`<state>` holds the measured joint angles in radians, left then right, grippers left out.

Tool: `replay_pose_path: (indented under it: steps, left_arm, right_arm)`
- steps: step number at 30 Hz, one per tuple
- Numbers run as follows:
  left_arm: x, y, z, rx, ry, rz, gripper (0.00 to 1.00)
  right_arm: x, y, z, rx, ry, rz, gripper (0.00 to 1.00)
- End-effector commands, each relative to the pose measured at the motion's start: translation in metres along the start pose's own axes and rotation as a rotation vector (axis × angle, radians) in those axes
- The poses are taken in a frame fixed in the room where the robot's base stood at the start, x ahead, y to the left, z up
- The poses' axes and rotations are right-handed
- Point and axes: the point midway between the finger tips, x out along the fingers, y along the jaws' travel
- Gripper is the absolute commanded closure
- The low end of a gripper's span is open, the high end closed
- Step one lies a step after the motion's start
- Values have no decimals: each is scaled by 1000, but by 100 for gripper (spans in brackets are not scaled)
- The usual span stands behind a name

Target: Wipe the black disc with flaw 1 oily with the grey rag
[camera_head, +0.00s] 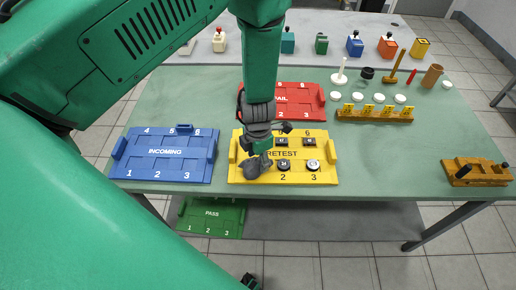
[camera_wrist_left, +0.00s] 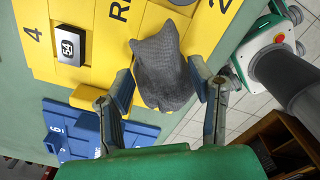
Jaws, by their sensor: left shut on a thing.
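My left gripper (camera_head: 257,150) is over the left part of the yellow RETEST tray (camera_head: 333,150), its fingers pointing down. It is shut on the grey rag (camera_head: 253,168), which also hangs between the two fingers in the left wrist view (camera_wrist_left: 163,72). The rag covers the tray's front left slot, so I cannot see what lies beneath it. A black disc (camera_head: 284,165) sits at slot 2, and another round piece with a pale top (camera_head: 313,165) at slot 3. Which disc is oily cannot be told.
Two dark square blocks (camera_head: 281,142) (camera_head: 309,142) sit in the tray's back row. The blue INCOMING tray (camera_head: 165,155) is left, the red FAIL tray (camera_head: 314,99) behind. A wooden rack (camera_head: 375,116) and wooden fixture (camera_head: 476,172) stand right. The green PASS tray (camera_head: 212,216) is lower in front.

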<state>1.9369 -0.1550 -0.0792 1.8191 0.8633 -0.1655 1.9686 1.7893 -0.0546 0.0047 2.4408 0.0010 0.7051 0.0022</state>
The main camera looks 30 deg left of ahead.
Motion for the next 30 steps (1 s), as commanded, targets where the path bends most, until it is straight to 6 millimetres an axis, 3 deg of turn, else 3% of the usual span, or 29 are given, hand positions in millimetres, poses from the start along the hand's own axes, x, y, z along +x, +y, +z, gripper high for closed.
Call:
replay_pose_path:
  steps: [24,30]
  left_arm:
    - [-66,0,1,0,-1,1,80]
    - [-71,0,1,0,-1,1,80]
  right_arm:
    - [-62,0,-3,0,0,0,60]
    - [-67,0,-4,0,0,0,60]
